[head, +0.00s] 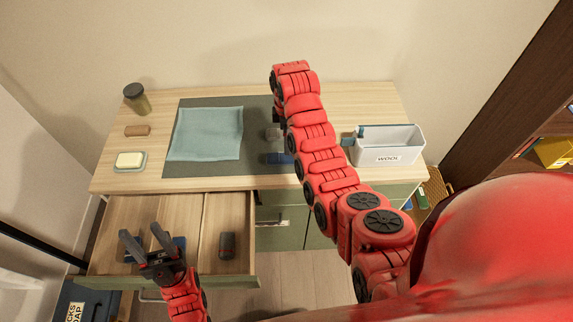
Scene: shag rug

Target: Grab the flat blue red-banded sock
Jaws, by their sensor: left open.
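My left gripper (141,234) is over the open drawer (187,208), with its two dark fingers spread and pointing away from me. A flat dark blue cloth piece (180,243) shows beside and partly under the gripper in the drawer's left compartment. It looks like the blue sock, but the gripper covers much of it and I can make out no red band on it. A dark grey bundle with a red band (227,245) lies in the right compartment, to the right of the gripper. My right arm crosses the worktop; I cannot make out its gripper.
The worktop holds a teal cloth (208,134) on a grey mat (255,171), a jar (136,99), a brown bar (138,130), a soap dish (130,161) and a white WOOL bin (389,146). Small grey and blue items sit beside my right arm. A drawer divider stands right of the gripper.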

